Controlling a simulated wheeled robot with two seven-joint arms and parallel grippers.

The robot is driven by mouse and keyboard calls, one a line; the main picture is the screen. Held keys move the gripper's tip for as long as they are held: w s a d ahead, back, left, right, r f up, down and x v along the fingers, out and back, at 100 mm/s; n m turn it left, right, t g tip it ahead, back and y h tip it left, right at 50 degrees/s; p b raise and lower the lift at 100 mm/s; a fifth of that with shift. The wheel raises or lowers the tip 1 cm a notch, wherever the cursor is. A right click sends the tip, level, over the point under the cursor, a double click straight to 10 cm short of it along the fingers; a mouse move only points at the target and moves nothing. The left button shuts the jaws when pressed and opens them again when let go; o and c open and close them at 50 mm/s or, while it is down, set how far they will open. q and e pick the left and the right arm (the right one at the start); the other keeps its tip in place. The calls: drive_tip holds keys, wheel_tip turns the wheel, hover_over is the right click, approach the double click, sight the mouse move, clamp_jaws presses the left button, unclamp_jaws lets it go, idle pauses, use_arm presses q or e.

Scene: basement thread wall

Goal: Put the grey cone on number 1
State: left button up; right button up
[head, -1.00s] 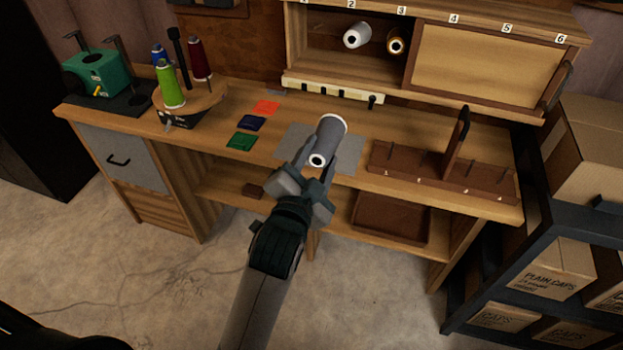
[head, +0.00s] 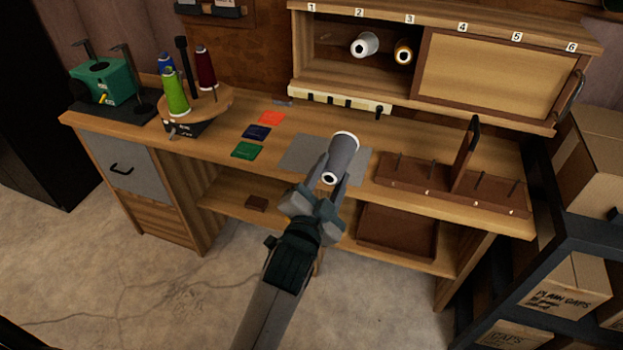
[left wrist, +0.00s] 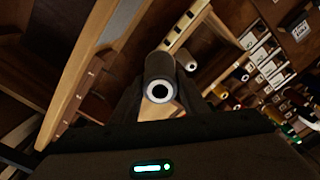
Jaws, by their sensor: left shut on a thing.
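My left gripper (head: 328,185) is shut on the grey cone (head: 343,152) and holds it over the workbench, in front of the grey mat. The cone's pale, open end faces me. The cone also shows in the left wrist view (left wrist: 160,80), between the fingers. A number 1 label (head: 311,7) is on the top board of the wall cabinet at the left. Below it a small bare peg (head: 325,37) shows in the open bay. My right gripper is not in view.
A white cone (head: 365,45) and a gold cone (head: 404,52) sit under labels 2 and 3. A sliding panel (head: 490,75) covers the bays under 4 to 6. A brown peg rack (head: 440,185) stands on the bench at right. A thread stand (head: 215,105) stands at left.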

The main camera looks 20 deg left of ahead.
use_arm(q)
drive_tip(key=w+a+f, duration=0.5)
drive_tip(key=w+a, duration=0.1)
drive_tip(key=shift+a, duration=0.25)
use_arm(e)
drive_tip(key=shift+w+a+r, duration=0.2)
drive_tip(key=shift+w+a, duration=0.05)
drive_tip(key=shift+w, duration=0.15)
use_arm(q)
drive_tip(key=shift+f, duration=0.1)
wheel_tip(320, 180, down, 4)
drive_tip(key=shift+s+f, duration=0.1)
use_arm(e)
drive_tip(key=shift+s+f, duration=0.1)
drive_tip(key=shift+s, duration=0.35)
